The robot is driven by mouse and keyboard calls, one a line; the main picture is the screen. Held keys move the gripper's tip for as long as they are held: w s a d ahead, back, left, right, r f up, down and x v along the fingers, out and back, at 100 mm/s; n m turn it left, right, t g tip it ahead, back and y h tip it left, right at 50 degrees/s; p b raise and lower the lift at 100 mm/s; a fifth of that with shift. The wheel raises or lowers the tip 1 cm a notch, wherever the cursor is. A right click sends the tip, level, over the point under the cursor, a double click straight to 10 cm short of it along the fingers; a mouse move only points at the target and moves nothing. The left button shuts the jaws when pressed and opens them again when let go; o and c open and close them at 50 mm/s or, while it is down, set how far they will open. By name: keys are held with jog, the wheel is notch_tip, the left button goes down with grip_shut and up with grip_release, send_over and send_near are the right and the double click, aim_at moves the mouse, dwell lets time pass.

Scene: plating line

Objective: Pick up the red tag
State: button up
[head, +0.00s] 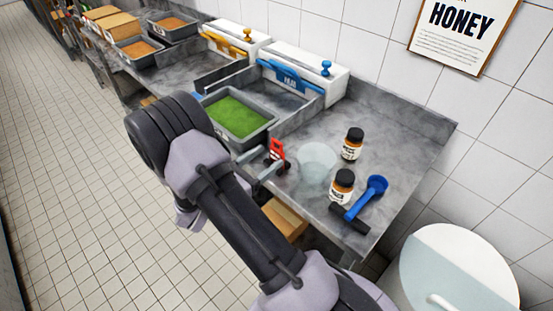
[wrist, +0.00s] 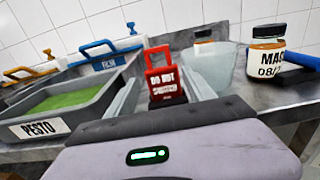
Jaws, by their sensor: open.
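The red tag (head: 277,149) stands upright on the counter, in front of the clear bowl. In the wrist view the red tag (wrist: 166,84) shows white lettering reading "DO NOT" and a looped red top, with a dark part below it. My gripper (head: 271,161) is open at the counter's front edge, its fingers reaching toward the tag. In the wrist view my gripper (wrist: 166,76) has one finger on each side of the tag. I cannot tell whether either finger touches it. The tag's lower end is partly hidden by my gripper body.
A clear bowl (head: 318,160) stands just behind the tag. Two labelled jars (head: 352,144) (head: 342,186) and a blue scoop (head: 368,196) are to the right. A grey pesto tray (head: 262,128) is close on the left. A blue-handled sealer (head: 300,75) stands behind.

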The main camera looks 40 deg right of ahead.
aim_at(276, 153)
jog(key=d+b, duration=0.1)
jog(key=d, duration=0.3)
jog(key=shift+d, duration=0.3)
jog(key=c, duration=1.2)
